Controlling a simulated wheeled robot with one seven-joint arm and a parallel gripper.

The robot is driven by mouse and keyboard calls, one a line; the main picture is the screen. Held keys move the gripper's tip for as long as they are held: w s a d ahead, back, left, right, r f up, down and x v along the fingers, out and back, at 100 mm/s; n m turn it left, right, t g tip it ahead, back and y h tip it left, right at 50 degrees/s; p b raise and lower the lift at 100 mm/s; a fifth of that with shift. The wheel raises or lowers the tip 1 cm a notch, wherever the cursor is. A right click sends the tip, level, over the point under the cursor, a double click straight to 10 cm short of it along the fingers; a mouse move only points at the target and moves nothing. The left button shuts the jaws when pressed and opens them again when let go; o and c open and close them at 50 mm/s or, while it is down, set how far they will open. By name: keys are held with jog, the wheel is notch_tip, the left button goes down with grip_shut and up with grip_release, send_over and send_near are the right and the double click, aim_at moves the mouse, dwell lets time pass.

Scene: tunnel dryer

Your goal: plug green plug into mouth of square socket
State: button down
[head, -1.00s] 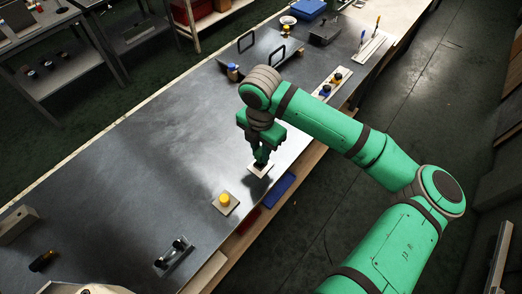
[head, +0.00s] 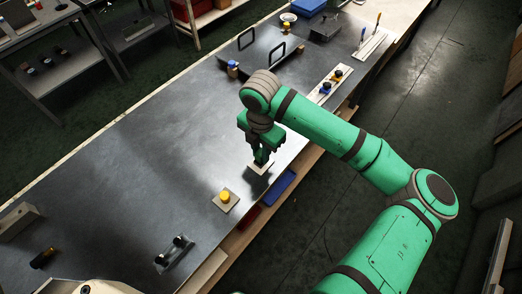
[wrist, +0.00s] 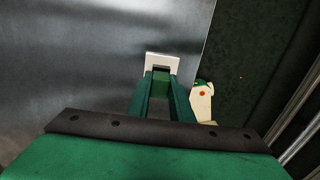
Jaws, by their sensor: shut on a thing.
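The square socket (wrist: 163,58) is a pale square plate with a dark mouth, near the bench's right edge in the wrist view. In the head view its plate (head: 255,170) shows partly below my gripper (head: 262,160). In the wrist view my gripper (wrist: 160,92) is shut on the green plug (wrist: 161,84), a small green block between the fingers. The plug lines up with the dark mouth and covers its near part. Whether its tip is inside the mouth cannot be told. In the head view the fingers hide most of the plug.
A yellow button on a pale plate (head: 225,197) sits left of the socket. A metal handle fixture (head: 175,253) stands farther left. A blue bin (head: 279,187) is below the bench edge. A strip with knobs (head: 330,86) lies to the right. The bench's middle is clear.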

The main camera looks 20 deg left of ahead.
jog(key=shift+f, duration=0.2)
jog(key=c, duration=1.5)
grip_release()
notch_tip(320, 180, up, 11)
jog(key=shift+f, duration=0.15)
